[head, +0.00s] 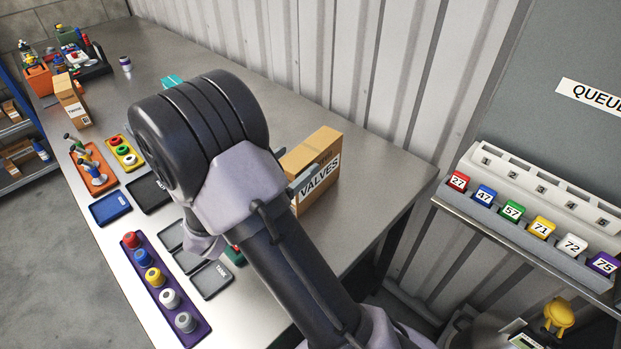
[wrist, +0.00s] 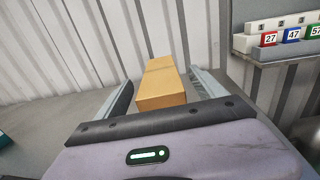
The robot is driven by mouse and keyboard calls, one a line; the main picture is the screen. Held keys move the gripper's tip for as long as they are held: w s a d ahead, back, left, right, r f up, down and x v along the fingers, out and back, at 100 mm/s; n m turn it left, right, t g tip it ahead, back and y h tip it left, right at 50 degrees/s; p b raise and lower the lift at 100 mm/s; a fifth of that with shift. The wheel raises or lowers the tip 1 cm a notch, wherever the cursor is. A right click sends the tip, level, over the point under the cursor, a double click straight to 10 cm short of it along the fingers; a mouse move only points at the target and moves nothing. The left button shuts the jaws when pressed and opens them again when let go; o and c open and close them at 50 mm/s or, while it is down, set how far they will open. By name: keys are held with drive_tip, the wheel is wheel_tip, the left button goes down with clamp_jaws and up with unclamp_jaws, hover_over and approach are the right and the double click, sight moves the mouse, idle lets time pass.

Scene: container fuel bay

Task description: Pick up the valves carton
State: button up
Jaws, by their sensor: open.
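The valves carton (head: 318,172) is a tan cardboard box with a white VALVES label, standing upright on the metal bench near the corrugated wall. My arm hides its left part in the head view. In the wrist view the carton (wrist: 165,84) lies between the two fingers of my gripper (wrist: 164,95). The fingers are open, one on each side of it, with a visible gap on the left. Whether the right finger touches the carton I cannot tell. In the head view one finger shows beside the label, and the rest of the gripper is hidden behind my arm.
A second carton (head: 72,100) stands at the far left. A purple tray (head: 191,328) with several coloured knobs lies at the bench front, near blue (head: 110,208) and grey trays. A rack (head: 545,227) of numbered tags is on the right. The corrugated wall (head: 345,60) is close behind the carton.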

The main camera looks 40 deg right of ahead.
sight(305, 153)
drive_tip(key=b+x, duration=0.1)
drive_tip(key=x, duration=0.3)
drive_tip(key=shift+w+d+f, duration=0.1)
drive_tip(key=shift+d+f, duration=0.05)
drive_tip(key=shift+d, duration=0.15)
clamp_jaws()
